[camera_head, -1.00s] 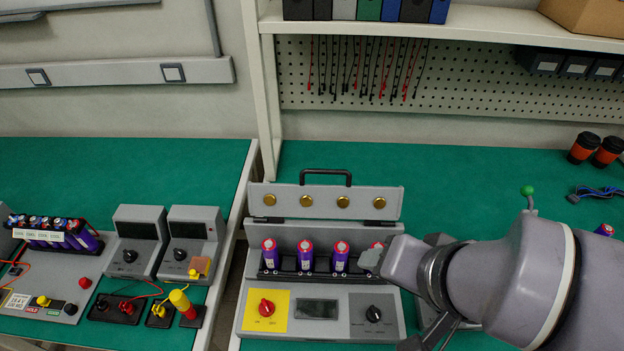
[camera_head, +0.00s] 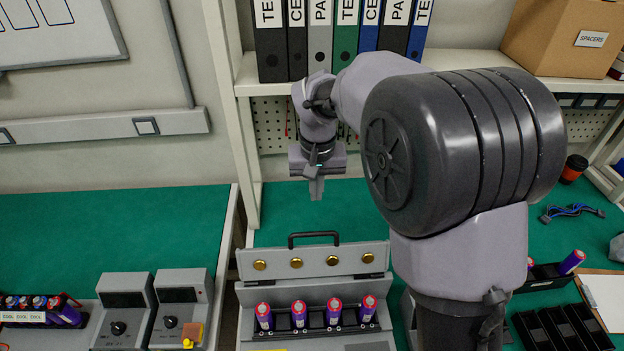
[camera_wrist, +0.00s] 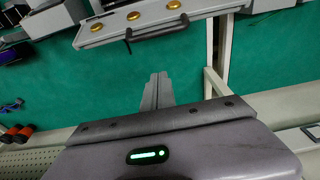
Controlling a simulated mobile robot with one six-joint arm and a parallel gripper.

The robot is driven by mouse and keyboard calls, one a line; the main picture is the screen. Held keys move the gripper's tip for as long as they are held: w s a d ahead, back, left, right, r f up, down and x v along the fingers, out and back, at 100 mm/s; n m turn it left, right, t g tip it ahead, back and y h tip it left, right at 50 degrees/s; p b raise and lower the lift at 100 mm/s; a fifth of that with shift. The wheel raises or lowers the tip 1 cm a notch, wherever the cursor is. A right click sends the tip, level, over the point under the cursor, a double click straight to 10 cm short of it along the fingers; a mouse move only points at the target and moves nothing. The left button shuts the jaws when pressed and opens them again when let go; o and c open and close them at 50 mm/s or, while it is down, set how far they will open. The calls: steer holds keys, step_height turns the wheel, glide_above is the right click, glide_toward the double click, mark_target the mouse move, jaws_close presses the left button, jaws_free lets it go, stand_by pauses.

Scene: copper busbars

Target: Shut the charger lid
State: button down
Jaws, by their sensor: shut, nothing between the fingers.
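The charger (camera_head: 247,298) stands on the green bench with its grey lid (camera_head: 345,259) raised open. The lid has a black handle (camera_head: 313,236) on its top edge and a row of gold contacts on its face. Several purple cells (camera_head: 299,314) stand upright in the slots below. My gripper (camera_head: 317,190) is shut and empty, pointing down, above and behind the lid and apart from it. In the wrist view, the shut fingers (camera_wrist: 157,90) point toward the lid (camera_wrist: 135,22), whose handle (camera_wrist: 157,30) lies just beyond them. The charger's front panel is mostly out of view.
A shelf post (camera_head: 235,120) stands left of my gripper, with a shelf of binders (camera_head: 318,40) above. Two grey meters (camera_head: 125,310) stand left of the charger. Black trays (camera_head: 560,328) and a clipboard (camera_head: 605,300) lie right. Green bench behind the lid is clear.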

mark_target(314, 253)
step_height(314, 253, down, 8)
steer(key=s+b, duration=0.3)
steer(key=shift+r, duration=0.2)
